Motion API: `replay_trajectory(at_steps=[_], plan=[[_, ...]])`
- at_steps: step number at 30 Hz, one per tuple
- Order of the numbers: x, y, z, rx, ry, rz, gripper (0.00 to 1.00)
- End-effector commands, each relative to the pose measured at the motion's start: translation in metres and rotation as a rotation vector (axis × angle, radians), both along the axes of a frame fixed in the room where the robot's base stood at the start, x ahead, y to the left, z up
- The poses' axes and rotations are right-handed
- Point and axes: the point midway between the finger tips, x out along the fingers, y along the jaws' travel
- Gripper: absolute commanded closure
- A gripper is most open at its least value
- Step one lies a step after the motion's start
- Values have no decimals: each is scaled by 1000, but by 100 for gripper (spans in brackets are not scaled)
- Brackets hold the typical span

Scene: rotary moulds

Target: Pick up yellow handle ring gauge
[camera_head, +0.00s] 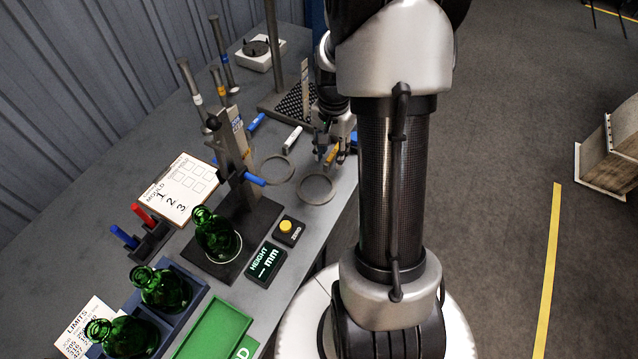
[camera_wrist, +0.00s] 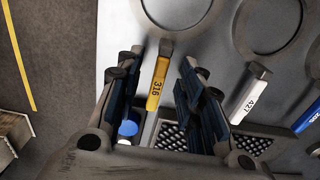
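The yellow handle ring gauge lies flat on the grey table; its ring (camera_head: 316,190) faces the front and its yellow handle (camera_head: 331,155) points back to my gripper. In the wrist view the yellow handle (camera_wrist: 157,85), marked 316, lies between my two fingers, with part of its ring at the top edge. My gripper (camera_head: 334,150) is open above the handle; in the wrist view my gripper (camera_wrist: 163,62) shows a gap on each side of the handle. The exact height above the table is hard to tell.
A white handle gauge (camera_wrist: 250,93), marked 421, lies to the right, with a blue handle gauge (camera_wrist: 308,118) beyond it. A black mesh tray (camera_wrist: 180,136) and a blue-topped object (camera_wrist: 128,128) are close by. A height stand (camera_head: 234,160) holds a green bottle (camera_head: 215,235).

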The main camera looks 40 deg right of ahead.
Motion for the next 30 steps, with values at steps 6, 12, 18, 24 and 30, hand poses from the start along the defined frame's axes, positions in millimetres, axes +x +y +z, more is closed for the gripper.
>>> replay_trajectory(at_steps=[6,12,18,24,30], plan=[[0,1,-26,1,1,0,65],[0,0,-25,0,0,0,66],[0,0,-25,0,0,0,80],[0,0,-25,0,0,0,93],[0,0,-25,0,0,0,100]])
